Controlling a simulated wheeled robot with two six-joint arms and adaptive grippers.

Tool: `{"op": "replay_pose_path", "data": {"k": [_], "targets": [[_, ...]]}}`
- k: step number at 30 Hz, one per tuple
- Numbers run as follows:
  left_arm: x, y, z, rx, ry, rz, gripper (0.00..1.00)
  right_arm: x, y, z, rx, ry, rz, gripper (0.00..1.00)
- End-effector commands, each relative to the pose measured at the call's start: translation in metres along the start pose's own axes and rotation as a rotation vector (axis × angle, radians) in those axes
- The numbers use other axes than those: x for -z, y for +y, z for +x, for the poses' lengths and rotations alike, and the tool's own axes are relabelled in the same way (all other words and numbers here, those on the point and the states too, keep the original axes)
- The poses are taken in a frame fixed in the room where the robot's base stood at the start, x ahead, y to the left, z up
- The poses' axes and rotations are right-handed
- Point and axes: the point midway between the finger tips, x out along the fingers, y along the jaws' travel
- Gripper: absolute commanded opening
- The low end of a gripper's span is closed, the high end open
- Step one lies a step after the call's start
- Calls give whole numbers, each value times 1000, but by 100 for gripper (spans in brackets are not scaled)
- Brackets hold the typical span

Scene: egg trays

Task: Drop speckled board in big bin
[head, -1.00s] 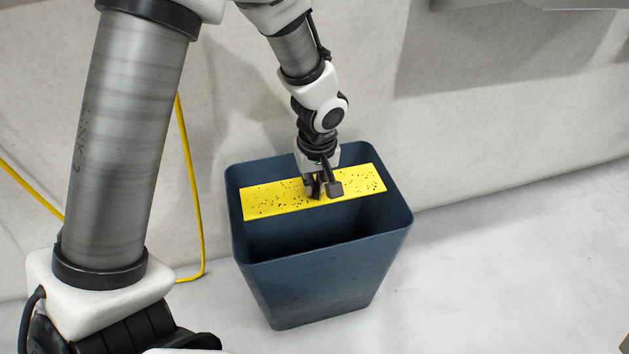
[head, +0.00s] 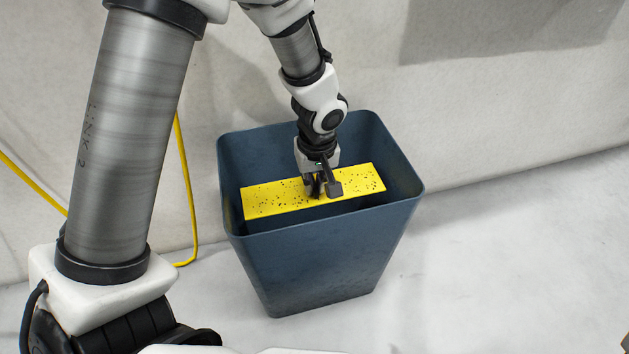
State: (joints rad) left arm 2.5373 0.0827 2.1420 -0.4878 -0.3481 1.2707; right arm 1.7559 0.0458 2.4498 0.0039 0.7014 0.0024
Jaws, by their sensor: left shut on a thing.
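The speckled board (head: 275,199) is a yellow strip with black specks. My left gripper (head: 323,190) is shut on it near its middle. The board is within the mouth of the big bin (head: 320,265), a dark blue open-topped bin on the floor, with the bin's near rim in front of it. The board lies roughly level, its long side running left to right. The bin's floor is hidden from view. My right gripper is not in the head view.
A yellow cable (head: 187,190) hangs behind the bin on the left and reaches the floor. A pale wall (head: 480,110) stands behind the bin.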

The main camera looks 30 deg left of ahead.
Motion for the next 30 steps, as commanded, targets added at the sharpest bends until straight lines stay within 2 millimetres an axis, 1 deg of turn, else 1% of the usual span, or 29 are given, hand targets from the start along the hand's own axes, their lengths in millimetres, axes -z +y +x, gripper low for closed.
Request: {"op": "replay_pose_path", "data": {"k": [2,9,10,12,20,23,26,29,30], "targets": [[0,0,4,0,0,0,0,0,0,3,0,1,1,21],[0,0,3,0,0,0,0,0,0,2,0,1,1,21],[0,0,3,0,0,0,18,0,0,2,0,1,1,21],[0,0,3,-1,0,0,40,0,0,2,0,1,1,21],[0,0,3,0,0,0,40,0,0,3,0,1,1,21],[0,0,-1,-1,2,-1,40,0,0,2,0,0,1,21],[1,1,-15,-2,5,-1,40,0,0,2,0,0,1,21],[1,1,-38,-5,6,-1,40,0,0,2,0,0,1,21],[1,1,-49,-5,6,-2,40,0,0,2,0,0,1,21]]}}
